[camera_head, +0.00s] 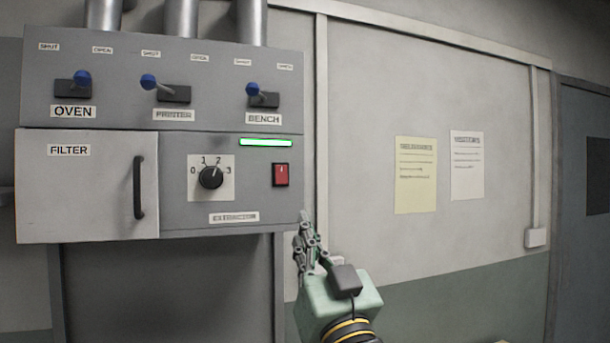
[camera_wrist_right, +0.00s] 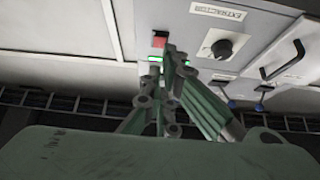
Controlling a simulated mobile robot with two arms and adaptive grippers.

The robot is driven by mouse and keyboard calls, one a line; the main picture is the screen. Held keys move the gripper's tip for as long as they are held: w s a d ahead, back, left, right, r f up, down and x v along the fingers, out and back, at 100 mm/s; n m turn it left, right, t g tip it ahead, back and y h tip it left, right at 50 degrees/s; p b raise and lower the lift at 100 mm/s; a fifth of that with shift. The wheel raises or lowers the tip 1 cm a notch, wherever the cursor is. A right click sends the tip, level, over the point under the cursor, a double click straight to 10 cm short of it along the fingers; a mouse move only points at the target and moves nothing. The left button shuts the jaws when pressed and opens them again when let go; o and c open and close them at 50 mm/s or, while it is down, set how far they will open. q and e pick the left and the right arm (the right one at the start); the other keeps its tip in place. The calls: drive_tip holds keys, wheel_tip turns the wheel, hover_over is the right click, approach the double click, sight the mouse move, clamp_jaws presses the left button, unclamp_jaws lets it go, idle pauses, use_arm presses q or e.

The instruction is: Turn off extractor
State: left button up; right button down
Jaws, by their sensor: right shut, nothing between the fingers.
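The extractor panel (camera_head: 245,160) is a grey wall box at the left in the head view. It has a red rocker switch (camera_head: 281,175), a lit green bar (camera_head: 265,142) and a black knob (camera_head: 211,177) on a 0 to 3 dial, pointing near 2. My right gripper (camera_head: 304,216) is shut and empty, just below and right of the switch. In the right wrist view the picture is turned over; the switch (camera_wrist_right: 159,40) shows just beyond the fingertips (camera_wrist_right: 173,50). I cannot tell whether they touch the panel. My left gripper is not in view.
Three blue-tipped levers, OVEN (camera_head: 82,78), PRINTER (camera_head: 149,82) and BENCH (camera_head: 253,90), sit above. A FILTER door (camera_head: 75,190) with a black handle (camera_head: 138,187) is at the left. Two paper notices (camera_head: 415,175) hang on the wall at right, before a blue door (camera_head: 580,200).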

sight(287, 181)
drive_tip(key=shift+t+y, duration=0.3)
drive_tip(key=p+x, duration=0.2)
drive_tip(key=x, duration=0.2)
drive_tip(key=p+x, duration=0.3)
drive_tip(key=x, duration=0.2)
drive_tip(key=p+x, duration=0.3)
drive_tip(key=x, duration=0.1)
drive_tip(key=shift+s+r, duration=0.15)
drive_tip(key=shift+r, duration=0.35)
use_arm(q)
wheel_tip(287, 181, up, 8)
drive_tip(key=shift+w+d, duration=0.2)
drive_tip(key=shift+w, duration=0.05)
